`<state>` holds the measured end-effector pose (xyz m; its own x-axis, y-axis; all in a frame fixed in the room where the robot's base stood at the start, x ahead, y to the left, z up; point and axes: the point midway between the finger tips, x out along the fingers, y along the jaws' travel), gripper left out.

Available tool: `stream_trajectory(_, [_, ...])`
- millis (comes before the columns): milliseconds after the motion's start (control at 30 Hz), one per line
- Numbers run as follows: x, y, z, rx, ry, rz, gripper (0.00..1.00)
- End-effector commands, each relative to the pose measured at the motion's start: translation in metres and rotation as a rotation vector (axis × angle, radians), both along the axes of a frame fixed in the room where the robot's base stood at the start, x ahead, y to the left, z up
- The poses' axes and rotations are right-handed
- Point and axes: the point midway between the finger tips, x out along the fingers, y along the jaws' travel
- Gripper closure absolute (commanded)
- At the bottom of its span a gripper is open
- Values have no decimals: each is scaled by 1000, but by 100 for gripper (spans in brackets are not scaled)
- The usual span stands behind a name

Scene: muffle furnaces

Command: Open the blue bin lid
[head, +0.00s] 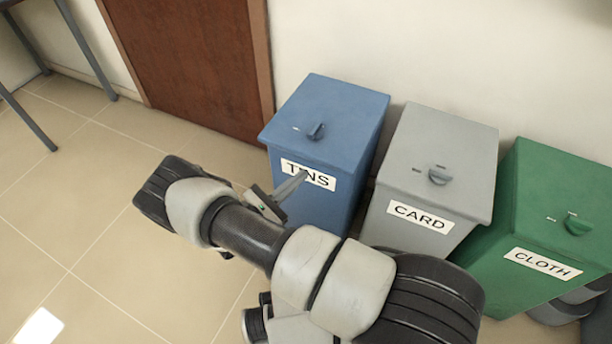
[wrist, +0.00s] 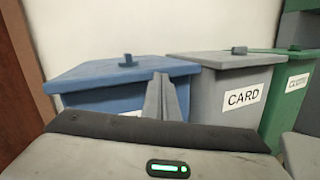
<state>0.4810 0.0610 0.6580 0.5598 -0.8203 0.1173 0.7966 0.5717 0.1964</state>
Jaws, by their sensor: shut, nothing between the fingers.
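The blue bin (head: 309,200) stands against the wall with a "TINS" label on its front. Its blue lid (head: 330,112) is down, with a small dark blue knob (head: 316,131) on top. In the wrist view the lid (wrist: 90,75) and knob (wrist: 127,61) show beyond my fingers. My gripper (head: 300,177) is shut and empty, in front of the bin's label in the head view. In the wrist view my gripper's fingers (wrist: 161,92) stand together and overlap the lid's front edge. I cannot tell whether they touch the bin.
A grey "CARD" bin (head: 400,235) and a green "CLOTH" bin (head: 510,262) stand to the right, lids down. A brown door (head: 195,60) is behind at left. Thin table legs (head: 88,48) stand at far left. The tiled floor (head: 80,210) at left is clear.

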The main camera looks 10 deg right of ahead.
Motion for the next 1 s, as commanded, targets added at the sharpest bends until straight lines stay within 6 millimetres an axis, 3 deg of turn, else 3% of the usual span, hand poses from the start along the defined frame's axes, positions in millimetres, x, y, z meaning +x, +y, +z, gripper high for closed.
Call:
stream_trajectory(33, [-4, 5, -33, -62, 17, 72, 100])
stream_trajectory(100, [-7, 11, -60, -126, 30, 157, 100])
stream_trajectory(200, [-12, 17, -86, -189, 44, 246, 100])
stream_trajectory(300, [-14, 20, -99, -221, 50, 295, 100])
stream_trajectory(467, [-8, 16, -100, -231, 50, 309, 100])
stream_trajectory(933, [64, -39, -78, -229, 51, 303, 100])
stream_trajectory(1000, [64, -37, -62, -229, 52, 306, 100])
